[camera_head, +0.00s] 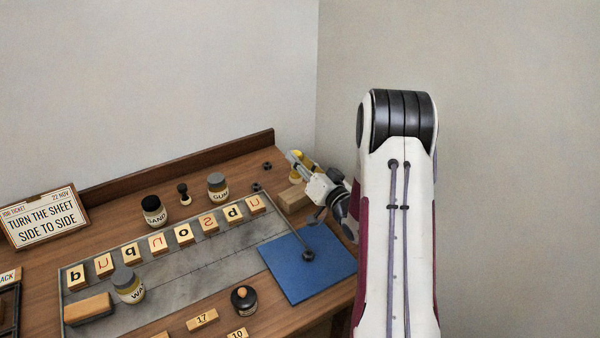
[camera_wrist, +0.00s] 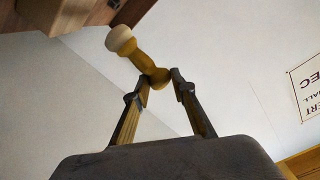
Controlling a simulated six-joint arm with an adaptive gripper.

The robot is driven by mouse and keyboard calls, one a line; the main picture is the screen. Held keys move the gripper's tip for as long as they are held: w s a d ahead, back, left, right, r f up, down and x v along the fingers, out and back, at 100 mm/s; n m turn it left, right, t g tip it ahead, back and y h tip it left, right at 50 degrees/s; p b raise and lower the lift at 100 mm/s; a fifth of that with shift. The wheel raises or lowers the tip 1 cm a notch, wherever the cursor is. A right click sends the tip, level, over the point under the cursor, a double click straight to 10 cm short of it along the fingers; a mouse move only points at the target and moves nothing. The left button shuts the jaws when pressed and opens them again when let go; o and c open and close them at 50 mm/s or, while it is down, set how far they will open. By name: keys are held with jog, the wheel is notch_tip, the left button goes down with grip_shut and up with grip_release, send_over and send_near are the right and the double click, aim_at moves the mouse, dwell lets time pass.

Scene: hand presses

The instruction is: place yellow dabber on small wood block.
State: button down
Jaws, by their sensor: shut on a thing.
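The yellow dabber (camera_wrist: 148,64) is held between the fingertips of my gripper (camera_wrist: 161,77) in the wrist view, its pale round pad (camera_wrist: 120,39) pointing away to the upper left. In the head view a bit of the yellow dabber (camera_head: 299,161) shows at the far right of the bench, partly hidden by my gripper (camera_head: 297,163). The small wood block (camera_head: 293,199) lies on the bench just below and left of my gripper, its right end partly covered. The dabber appears raised and apart from it.
A blue mat (camera_head: 309,279) lies to the front, with a dark, rod-like tool across it. A grey tray (camera_head: 185,265) holds letter tiles. Jars of gum (camera_head: 217,187) and sand (camera_head: 153,210) and a dark-handled stamp (camera_head: 184,194) stand behind the tiles. A raised back edge (camera_head: 180,176) bounds the bench.

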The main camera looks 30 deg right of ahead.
jog(key=shift+f, duration=0.15)
jog(key=shift+f, duration=1.95)
jog(key=shift+f, duration=0.1)
jog(key=c, duration=1.7)
grip_release()
jog(key=shift+s, duration=6.05)
jog(key=shift+w+r, duration=0.15)
jog(key=shift+r, duration=0.05)
